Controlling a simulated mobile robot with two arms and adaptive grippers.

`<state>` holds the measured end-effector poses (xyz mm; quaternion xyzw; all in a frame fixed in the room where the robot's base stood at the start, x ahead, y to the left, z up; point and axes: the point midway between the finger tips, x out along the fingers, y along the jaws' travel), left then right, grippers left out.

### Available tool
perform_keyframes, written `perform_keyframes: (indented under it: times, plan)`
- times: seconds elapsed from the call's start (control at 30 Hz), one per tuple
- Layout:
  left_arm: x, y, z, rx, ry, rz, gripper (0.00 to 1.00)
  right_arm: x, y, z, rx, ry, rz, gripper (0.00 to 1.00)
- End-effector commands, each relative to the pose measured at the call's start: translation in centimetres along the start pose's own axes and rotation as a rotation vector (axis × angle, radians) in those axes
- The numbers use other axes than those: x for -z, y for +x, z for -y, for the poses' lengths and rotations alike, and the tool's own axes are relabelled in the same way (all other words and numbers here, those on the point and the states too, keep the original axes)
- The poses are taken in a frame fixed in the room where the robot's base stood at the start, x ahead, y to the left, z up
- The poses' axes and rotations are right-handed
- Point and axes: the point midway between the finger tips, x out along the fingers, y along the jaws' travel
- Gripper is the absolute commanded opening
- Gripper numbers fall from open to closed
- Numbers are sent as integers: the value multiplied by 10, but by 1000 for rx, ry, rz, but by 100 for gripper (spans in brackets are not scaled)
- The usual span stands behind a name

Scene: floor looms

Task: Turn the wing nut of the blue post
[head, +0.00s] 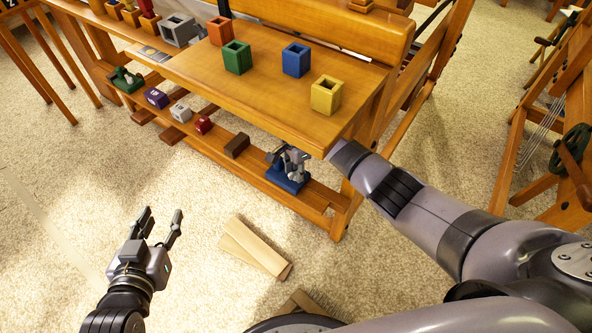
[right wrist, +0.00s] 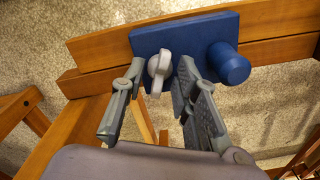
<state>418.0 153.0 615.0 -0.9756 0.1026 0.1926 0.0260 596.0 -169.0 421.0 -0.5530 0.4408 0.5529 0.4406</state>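The blue post's base (head: 284,178) is on the low shelf, under the table's front right corner. In the right wrist view, the blue plate (right wrist: 205,28) carries a round blue post (right wrist: 229,64) at the right and a grey wing nut (right wrist: 159,66) left of it. My right gripper (head: 293,158) is at the blue post; in the wrist view its open fingers (right wrist: 158,82) stand on either side of the wing nut, with a gap at the left finger. Contact at the right finger is unclear. My left gripper (head: 160,222) is open and empty over the carpet.
The tabletop (head: 270,85) overhangs the shelf and hides part of my right arm. Open-topped green (head: 236,57), blue (head: 296,60) and yellow (head: 326,95) boxes stand on it. A brown block (head: 237,146) sits left on the shelf. Wooden boards (head: 255,247) lie on the carpet.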

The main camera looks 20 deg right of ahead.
Motion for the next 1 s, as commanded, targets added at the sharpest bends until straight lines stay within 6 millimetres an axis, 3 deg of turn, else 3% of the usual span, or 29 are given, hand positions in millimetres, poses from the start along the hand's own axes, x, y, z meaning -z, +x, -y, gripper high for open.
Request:
perform_keyframes:
  times: [0.27, 0.7, 1.0]
  plan:
    - [1, 0, 0, 0, 0, -5, 40, 0, 0, 0, 0, 0, 0, 28]
    - [0, 0, 0, 0, 0, -3, 40, 0, 0, 0, 0, 0, 0, 0]
    - [0, 0, 0, 0, 0, -2, 40, 0, 0, 0, 0, 0, 0, 0]
